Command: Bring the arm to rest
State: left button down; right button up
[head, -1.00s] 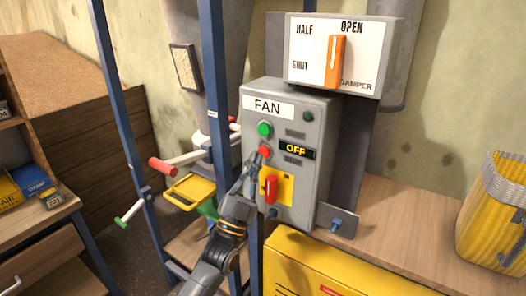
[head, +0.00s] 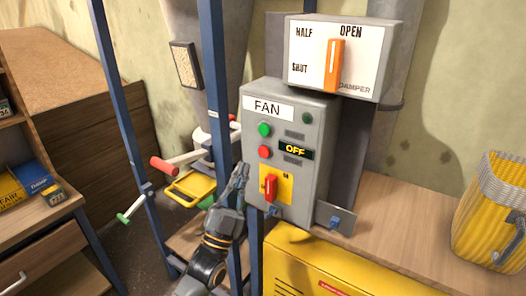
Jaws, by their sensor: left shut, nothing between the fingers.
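My left gripper (head: 240,175) is shut and empty. It stands in front of the lower left side of the grey fan control box (head: 313,180), apart from the red button (head: 264,152). The box also carries a green button (head: 264,130), a display (head: 295,152) reading OFF and a red switch handle (head: 270,187) on a yellow plate. Above it, the damper panel (head: 310,62) has an orange lever (head: 333,66) standing upright, toward OPEN. My right gripper is not in view.
Blue posts (head: 122,120) stand left of the box, with a red-handled crank (head: 163,166) and a yellow tray (head: 190,188) among them. A wooden bench (head: 400,220) with a yellow bin (head: 490,220) is at right. Wooden shelving (head: 40,235) stands at left.

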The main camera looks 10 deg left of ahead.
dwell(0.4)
pick_arm(q)
notch_tip(320, 180, down, 23)
jog(key=w+n+g+y, duration=0.2)
jog(key=w+g+y, duration=0.1)
jog(key=g, duration=0.3)
jog(key=s+a+f+n+g+y, duration=0.1)
jog(key=s+f+g, duration=0.3)
jog(key=f, duration=0.8)
jog(key=s+a+f+n+g, duration=0.1)
jog(key=s+f+g, duration=0.3)
jog(key=f, duration=0.8)
jog(key=s+a+f+n+g+y, duration=0.2)
jog(key=s+f+g, duration=0.3)
jog(key=s+f, duration=1.4)
jog(key=s+a+f+n+g, duration=0.1)
jog(key=s+f+g, duration=0.2)
jog(key=s, duration=0.9)
jog(key=s+f+g, duration=0.3)
jog(key=s, duration=1)
jog(key=shift+a+f+n+y, duration=0.3)
jog(key=shift+a+f+n, duration=0.05)
jog(key=shift+a+n, duration=0.05)
jog(key=c, duration=2.1)
grip_release()
